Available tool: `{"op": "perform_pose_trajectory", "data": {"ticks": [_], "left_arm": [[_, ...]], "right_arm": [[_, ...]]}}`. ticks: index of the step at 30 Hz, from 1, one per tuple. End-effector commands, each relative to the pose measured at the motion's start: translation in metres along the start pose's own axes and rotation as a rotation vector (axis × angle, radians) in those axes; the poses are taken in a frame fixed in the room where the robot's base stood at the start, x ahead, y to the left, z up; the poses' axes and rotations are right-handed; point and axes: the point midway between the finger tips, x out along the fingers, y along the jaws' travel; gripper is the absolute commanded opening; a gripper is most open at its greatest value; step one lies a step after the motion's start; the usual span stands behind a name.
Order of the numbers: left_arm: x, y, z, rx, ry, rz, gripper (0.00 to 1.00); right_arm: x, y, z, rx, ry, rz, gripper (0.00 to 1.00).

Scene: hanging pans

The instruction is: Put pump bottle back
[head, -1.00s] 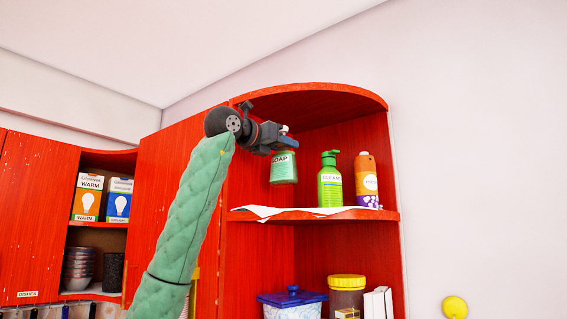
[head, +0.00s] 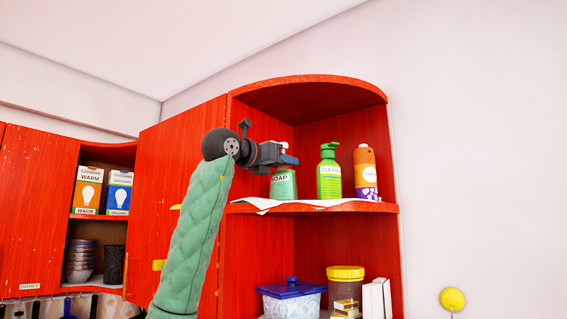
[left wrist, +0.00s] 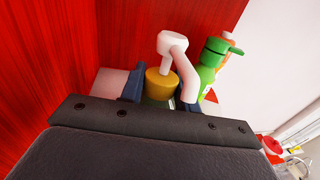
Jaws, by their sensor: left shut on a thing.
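The pump bottle is a green soap bottle (head: 283,185) labelled "SOAP". In the left wrist view its white pump head (left wrist: 171,44) and yellow collar (left wrist: 160,84) show. My left gripper (head: 288,161) is shut on it near the top and holds it upright at the left of the upper corner shelf (head: 340,207). The bottle's base is at or just above the white cloth (head: 262,203) on that shelf; I cannot tell if it touches. My right gripper is in neither view.
A green cleaner bottle (head: 329,177) and an orange bottle (head: 365,175) stand to the right on the same shelf. The red cabinet's side and top enclose the shelf. A blue-lidded box (head: 291,290) and a yellow-lidded jar (head: 346,273) are below.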

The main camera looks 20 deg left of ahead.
Motion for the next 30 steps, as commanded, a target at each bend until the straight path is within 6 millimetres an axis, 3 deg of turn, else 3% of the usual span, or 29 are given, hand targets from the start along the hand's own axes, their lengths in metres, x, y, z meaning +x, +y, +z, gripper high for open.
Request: {"op": "perform_pose_trajectory", "data": {"ticks": [6,7,9,10,21,30], "left_arm": [[-0.001,0.000,-0.004,0.000,-0.001,0.000,0.00],[0.000,0.000,-0.002,0.000,0.000,0.000,0.38],[0.000,0.000,-0.002,0.000,0.000,0.000,0.51],[0.000,0.000,-0.002,0.000,0.000,0.000,0.54],[0.000,0.000,0.003,0.000,0.000,0.000,0.54],[-0.039,0.001,-0.005,0.002,-0.002,0.003,0.54]], "right_arm": [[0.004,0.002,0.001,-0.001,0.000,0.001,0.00],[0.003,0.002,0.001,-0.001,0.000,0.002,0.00],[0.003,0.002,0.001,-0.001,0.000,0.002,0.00],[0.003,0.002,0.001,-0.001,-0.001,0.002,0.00],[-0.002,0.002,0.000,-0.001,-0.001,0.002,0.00],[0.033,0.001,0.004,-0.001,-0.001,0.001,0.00]]}}
